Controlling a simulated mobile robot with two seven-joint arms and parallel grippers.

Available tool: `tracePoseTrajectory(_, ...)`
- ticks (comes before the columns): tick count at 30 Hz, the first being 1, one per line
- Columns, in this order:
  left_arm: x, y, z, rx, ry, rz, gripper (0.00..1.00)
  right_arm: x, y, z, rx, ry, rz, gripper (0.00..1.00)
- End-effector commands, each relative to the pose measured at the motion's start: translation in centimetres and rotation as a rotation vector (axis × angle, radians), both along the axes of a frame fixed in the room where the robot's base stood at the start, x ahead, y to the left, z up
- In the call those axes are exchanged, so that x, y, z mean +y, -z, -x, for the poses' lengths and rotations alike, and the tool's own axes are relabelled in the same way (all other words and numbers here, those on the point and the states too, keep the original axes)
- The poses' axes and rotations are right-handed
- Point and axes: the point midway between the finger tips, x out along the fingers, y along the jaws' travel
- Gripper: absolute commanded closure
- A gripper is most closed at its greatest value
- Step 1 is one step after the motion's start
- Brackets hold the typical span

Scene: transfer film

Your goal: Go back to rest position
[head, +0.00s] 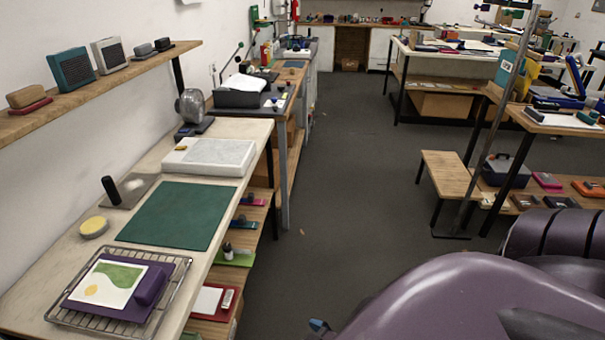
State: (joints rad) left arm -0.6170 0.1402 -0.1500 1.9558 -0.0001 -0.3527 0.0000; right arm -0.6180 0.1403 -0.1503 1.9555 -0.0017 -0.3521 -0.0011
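Neither of my grippers shows in the head view. A large purple, glossy arm part of mine with a dark ribbed joint fills the lower right corner. A small blue tip (319,326) shows at the bottom edge beside it; I cannot tell what it belongs to. On the bench at left, a wire rack (176,286) holds a purple board (78,305). On the board lie a print with green, white and yellow shapes (108,283) and a purple block (151,285).
The pale bench (40,275) also carries a green mat (176,215), a yellow round pad (94,227) and a white slab (209,157). A wall shelf (110,80) runs above it. A low wooden bench (446,172) stands at right. Grey floor (345,190) is clear between.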

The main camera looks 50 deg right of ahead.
Motion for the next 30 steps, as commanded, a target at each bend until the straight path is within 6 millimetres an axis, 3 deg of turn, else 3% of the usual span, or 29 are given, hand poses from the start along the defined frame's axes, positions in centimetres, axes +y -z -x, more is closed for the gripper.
tracePoseTrajectory(8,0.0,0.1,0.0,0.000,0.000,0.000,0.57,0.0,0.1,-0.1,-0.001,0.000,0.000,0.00)
tracePoseTrajectory(16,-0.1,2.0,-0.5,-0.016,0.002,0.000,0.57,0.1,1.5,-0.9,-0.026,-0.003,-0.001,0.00)
tracePoseTrajectory(30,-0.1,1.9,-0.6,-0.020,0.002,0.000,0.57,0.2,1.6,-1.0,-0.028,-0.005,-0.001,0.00)
